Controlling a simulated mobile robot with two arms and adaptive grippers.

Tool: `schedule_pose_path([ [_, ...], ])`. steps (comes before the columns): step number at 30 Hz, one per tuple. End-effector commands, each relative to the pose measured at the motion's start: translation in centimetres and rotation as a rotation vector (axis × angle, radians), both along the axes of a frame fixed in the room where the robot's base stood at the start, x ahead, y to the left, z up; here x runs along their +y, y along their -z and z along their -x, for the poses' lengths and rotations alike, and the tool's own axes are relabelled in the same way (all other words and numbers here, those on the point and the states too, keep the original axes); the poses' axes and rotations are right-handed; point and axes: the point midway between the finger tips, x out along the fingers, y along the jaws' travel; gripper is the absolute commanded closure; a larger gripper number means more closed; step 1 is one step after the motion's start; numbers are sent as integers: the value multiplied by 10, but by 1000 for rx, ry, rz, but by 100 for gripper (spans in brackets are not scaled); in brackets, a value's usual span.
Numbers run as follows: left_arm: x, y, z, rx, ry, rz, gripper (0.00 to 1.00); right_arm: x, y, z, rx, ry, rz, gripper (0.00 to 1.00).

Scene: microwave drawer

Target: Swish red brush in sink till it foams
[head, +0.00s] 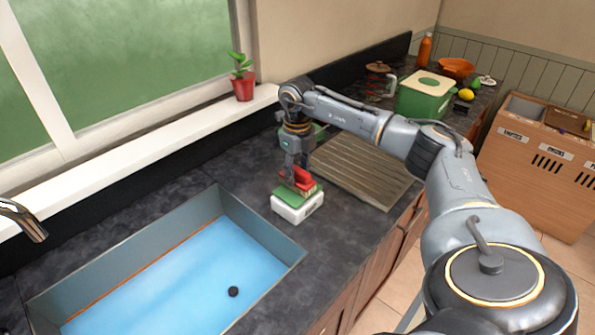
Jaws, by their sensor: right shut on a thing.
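My right gripper (296,172) points down over the counter beside the sink and is shut on the red brush (297,179). The brush sits at or just above a green layer on top of a small white box (298,207); I cannot tell if it still touches it. The gripper's fingers hide part of the brush. The sink (228,217) is to the left of the gripper and holds blue water (170,280) with a small black round spot, seemingly a drain or plug. No foam shows on the water. My left gripper is not in view.
A metal tap (22,219) reaches in at the left edge. A ribbed wooden board (362,170) lies right of the gripper. A green box (425,97), an orange bowl (456,68) and fruit stand farther back. A potted plant (242,80) stands on the windowsill.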

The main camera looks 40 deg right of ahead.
Motion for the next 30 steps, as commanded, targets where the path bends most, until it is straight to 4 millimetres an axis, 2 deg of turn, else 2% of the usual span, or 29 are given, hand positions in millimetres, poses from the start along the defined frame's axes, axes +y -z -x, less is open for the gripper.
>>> schedule_pose_path([
  [30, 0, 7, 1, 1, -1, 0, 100, 0, 12, 0, -1, 0, 0, 84],
])
